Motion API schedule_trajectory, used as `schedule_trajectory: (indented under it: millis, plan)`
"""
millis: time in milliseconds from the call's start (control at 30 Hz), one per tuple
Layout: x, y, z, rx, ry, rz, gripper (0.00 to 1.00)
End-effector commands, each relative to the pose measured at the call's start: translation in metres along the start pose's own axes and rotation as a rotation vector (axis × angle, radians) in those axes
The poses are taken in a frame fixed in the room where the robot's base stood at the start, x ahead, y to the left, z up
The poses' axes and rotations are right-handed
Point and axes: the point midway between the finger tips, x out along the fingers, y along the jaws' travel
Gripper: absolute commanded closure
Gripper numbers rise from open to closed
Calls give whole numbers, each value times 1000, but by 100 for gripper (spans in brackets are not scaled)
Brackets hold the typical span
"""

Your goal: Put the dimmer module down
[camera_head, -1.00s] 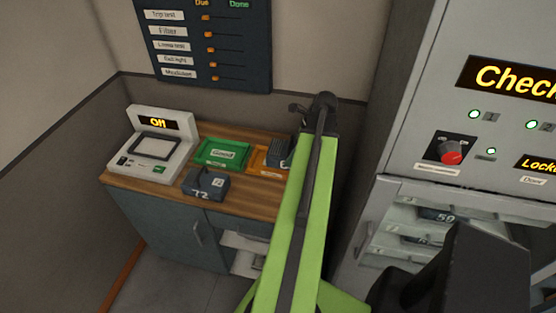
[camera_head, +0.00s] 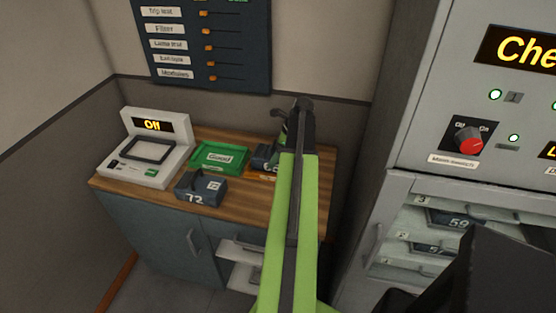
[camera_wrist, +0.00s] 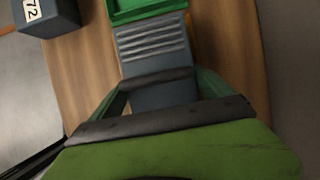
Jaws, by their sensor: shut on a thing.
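A dark blue-grey dimmer module (camera_head: 265,157) with a white number, partly hidden, is held in my gripper (camera_head: 281,133), over the orange tray (camera_head: 262,177) on the wooden worktop. Only a strip of the orange tray shows. In the wrist view the module (camera_wrist: 153,45) shows its ribbed face between the jaws. My gripper (camera_wrist: 157,80) is shut on it. I cannot tell whether the module touches the tray. A second module (camera_head: 200,188), marked 72, stands on the worktop near the front edge; it also shows in the wrist view (camera_wrist: 50,14).
A green tray (camera_head: 206,170) labelled Good lies left of the orange one. A white tester (camera_head: 146,172) reading Off stands at the worktop's left end. A grey cabinet (camera_head: 403,180) with modules in slots stands at right. Bare wood (camera_head: 240,203) shows in front of the trays.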

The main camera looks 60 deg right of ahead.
Motion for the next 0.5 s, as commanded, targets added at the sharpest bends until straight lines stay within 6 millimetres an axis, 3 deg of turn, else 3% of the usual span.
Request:
schedule_trajectory:
  millis: [33,67,433,467,500]
  plan:
    - [14,0,-6,0,-1,0,82]
    - [15,0,-6,0,-1,0,82]
    - [15,0,-7,1,-1,0,82]
    - [15,0,-7,1,0,0,8]
    - [14,0,-7,1,0,0,3]
